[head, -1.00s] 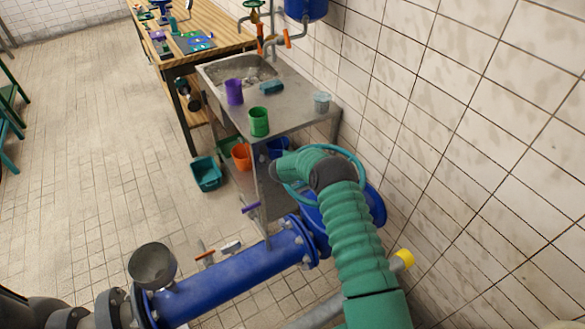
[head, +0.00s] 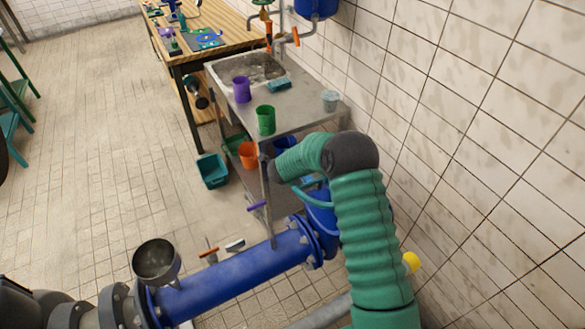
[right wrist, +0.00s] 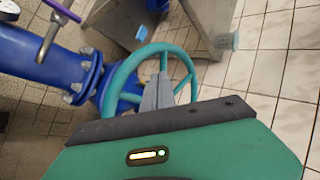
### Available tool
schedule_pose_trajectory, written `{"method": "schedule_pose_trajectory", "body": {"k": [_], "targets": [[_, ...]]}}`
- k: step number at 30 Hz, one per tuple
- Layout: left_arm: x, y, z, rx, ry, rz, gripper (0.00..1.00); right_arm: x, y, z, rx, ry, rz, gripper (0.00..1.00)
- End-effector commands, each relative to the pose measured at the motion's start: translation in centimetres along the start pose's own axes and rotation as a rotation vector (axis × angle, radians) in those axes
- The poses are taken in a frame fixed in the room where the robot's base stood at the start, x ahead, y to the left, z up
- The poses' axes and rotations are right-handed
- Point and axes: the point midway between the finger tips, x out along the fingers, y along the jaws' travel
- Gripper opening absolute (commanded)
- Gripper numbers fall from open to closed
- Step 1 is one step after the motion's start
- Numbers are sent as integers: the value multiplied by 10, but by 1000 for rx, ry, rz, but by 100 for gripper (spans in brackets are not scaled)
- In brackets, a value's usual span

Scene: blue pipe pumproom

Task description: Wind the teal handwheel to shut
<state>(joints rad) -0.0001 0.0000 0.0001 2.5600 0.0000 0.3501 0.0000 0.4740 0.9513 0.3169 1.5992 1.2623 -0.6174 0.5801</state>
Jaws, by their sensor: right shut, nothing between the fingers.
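The teal handwheel (right wrist: 190,75) is at the centre of the right wrist view, on a blue valve (right wrist: 118,88) in the blue pipe. In the head view only a piece of the handwheel's rim (head: 313,196) shows; my right arm hides the rest. My right gripper (right wrist: 158,82) is shut and empty. Its grey fingers overlap the wheel's opening, close to the spokes; I cannot tell whether they touch the wheel. The gripper's fingers are hidden in the head view. My left gripper is in neither view.
A steel sink bench (head: 300,112) with a purple cup (head: 242,89) and a green cup (head: 265,120) stands beyond the valve. The tiled wall (head: 470,130) is close on the right.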

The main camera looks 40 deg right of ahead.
Motion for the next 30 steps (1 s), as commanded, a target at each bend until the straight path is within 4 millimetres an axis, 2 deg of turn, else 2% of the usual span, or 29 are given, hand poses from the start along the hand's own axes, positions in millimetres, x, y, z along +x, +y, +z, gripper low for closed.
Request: {"method": "schedule_pose_trajectory", "body": {"k": [3,7,9,11,14,17,18,20,21,24,27,30], "targets": [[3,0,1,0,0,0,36,-33,-1,1,-2,-2,-3,0],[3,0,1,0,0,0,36,-57,0,1,-1,-2,-1,0],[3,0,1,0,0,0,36,-65,0,1,-1,-1,0,1],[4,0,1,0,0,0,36,-67,4,-1,-9,3,1,9],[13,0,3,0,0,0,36,-58,35,-19,-88,35,-12,22],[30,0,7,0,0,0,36,-44,91,-59,-265,74,-45,35],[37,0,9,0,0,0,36,-41,115,-78,-348,78,-57,41],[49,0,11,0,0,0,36,-39,152,-111,-449,80,-71,43],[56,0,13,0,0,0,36,-33,170,-140,-453,108,-99,43],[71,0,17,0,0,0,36,-26,189,-200,-378,163,-225,43],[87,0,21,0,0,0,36,-29,186,-246,-255,157,-436,43],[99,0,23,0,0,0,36,-44,180,-261,-184,34,-597,43]]}}
